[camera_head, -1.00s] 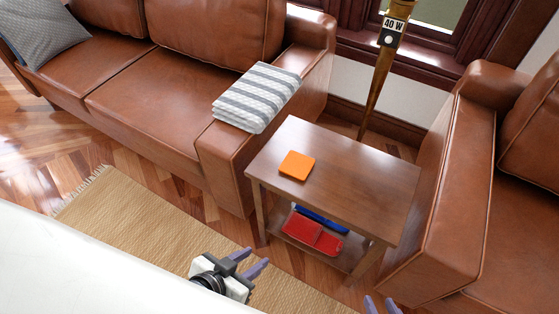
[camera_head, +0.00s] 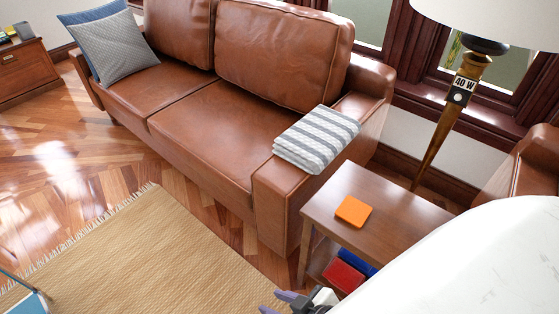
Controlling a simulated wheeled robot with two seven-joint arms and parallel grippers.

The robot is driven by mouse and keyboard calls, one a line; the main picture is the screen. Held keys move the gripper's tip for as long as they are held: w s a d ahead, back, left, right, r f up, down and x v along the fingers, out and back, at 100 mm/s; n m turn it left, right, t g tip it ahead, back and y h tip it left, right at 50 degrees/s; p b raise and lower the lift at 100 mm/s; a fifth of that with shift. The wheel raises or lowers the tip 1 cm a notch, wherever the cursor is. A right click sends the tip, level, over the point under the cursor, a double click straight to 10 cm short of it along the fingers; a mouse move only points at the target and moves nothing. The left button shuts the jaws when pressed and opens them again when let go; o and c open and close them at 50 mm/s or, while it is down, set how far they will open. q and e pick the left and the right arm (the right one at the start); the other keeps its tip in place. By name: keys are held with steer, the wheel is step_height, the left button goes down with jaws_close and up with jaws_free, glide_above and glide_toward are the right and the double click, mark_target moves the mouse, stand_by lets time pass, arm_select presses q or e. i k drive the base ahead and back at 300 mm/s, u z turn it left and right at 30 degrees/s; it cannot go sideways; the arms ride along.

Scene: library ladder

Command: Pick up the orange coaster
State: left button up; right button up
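The orange coaster (camera_head: 353,211) is a flat square with rounded corners. It lies flat on top of the brown wooden side table (camera_head: 395,222), near the table's left part. My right gripper (camera_head: 278,303) shows at the bottom edge, below and left of the table in the picture. Its purple-grey fingers are apart with nothing seen between them, and its lower part is cut off. It is well apart from the coaster. My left gripper is out of view.
My white arm covers the lower right and hides part of the table. A brown leather sofa (camera_head: 205,130) with a striped folded blanket (camera_head: 316,138) stands beside the table. A floor lamp (camera_head: 459,100) stands behind. Red (camera_head: 343,275) and blue items lie on the lower shelf. A woven rug (camera_head: 150,250) covers the floor.

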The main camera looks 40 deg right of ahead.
mark_target(354, 211)
steer(key=u, duration=0.55)
steer(key=i, duration=1.4)
steer(key=z, duration=3.1)
